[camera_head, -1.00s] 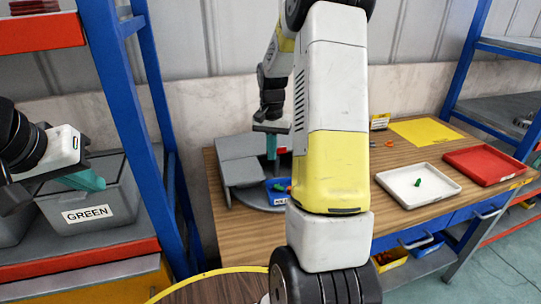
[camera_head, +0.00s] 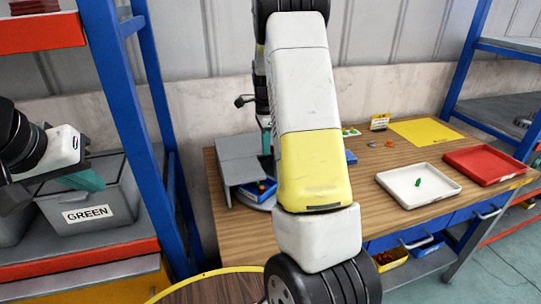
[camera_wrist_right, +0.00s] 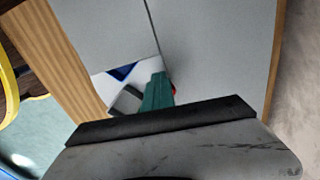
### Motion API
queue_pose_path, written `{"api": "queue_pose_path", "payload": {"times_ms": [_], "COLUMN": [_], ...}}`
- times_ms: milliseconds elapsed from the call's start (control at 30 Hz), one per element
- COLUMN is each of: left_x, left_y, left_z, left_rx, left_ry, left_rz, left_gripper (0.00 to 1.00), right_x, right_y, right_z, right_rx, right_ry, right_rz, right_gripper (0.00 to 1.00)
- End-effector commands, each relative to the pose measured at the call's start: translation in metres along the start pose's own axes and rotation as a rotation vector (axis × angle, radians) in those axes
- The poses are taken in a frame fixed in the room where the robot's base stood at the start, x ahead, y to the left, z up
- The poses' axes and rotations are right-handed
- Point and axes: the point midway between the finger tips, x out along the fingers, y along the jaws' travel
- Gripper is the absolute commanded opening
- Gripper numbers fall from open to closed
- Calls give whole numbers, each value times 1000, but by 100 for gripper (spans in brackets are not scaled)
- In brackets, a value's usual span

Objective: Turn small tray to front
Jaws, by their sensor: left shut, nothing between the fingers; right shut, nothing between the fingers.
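A small blue tray (camera_head: 258,187) with red bits in it sits on the round grey base (camera_head: 264,204), partly under the grey cover (camera_head: 238,158) on the wooden table. My right arm crosses in front and hides the rest of the base. My right gripper is mostly hidden in the head view. In the right wrist view its teal fingertips (camera_wrist_right: 157,92) are together, by the grey cover panels (camera_wrist_right: 215,45), with a sliver of red beside them. Whether they touch anything I cannot tell.
A white tray (camera_head: 415,186) with a green piece and a red tray (camera_head: 488,165) lie on the table's right. A yellow mat (camera_head: 425,132) lies behind them. Small orange pieces (camera_head: 389,143) lie near another blue item (camera_head: 351,157). A blue-framed shelf (camera_head: 135,130) stands left.

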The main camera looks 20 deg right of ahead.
Motion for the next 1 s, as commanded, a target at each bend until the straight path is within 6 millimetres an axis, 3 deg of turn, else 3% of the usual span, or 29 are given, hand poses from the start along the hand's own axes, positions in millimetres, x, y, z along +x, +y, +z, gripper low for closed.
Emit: {"api": "queue_pose_path", "payload": {"times_ms": [367,767,1000], "left_x": [0,0,0], "left_y": [0,0,0], "left_z": [0,0,0], "left_rx": [0,0,0], "left_ry": [0,0,0], "left_rz": [0,0,0], "left_gripper": [0,0,0], "right_x": [0,-2,-24], "right_y": [-15,-13,-13], "right_z": [-8,0,0], "right_rx": [468,457,454], "right_ry": [1,0,0], "right_rz": [-2,-1,-3], "right_gripper": [0,0,0]}}
